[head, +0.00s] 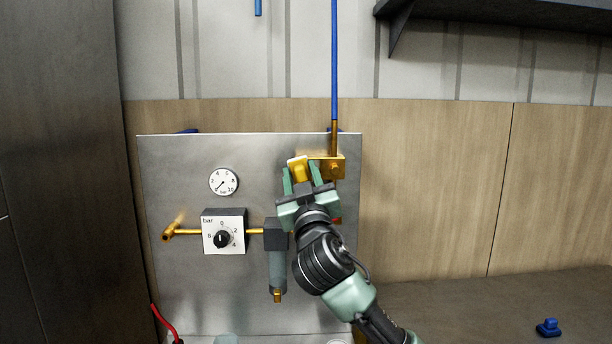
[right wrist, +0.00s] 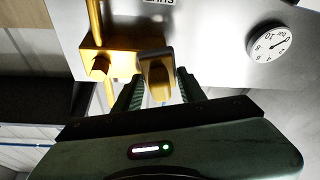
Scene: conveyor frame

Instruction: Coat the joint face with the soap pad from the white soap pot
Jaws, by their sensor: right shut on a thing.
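My right gripper (head: 302,178) is in front of the upper right of the metal panel, with its fingers shut on a small yellow pad (head: 298,166). In the right wrist view the pad (right wrist: 158,78) sits between the two fingertips, with a darker far edge. The brass joint block (head: 336,166) is just right of the pad, below the blue pipe. It also shows in the right wrist view (right wrist: 118,62), left of the pad. I cannot tell whether pad and block touch. The white soap pot is not clearly identifiable. My left gripper is not in view.
The metal panel (head: 180,290) carries a round gauge (head: 223,181), a regulator with a black knob (head: 223,236) and a filter bowl (head: 278,270). A blue pipe (head: 334,60) rises from the block. A blue object (head: 548,327) lies at the lower right. A dark shelf (head: 480,12) juts out above.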

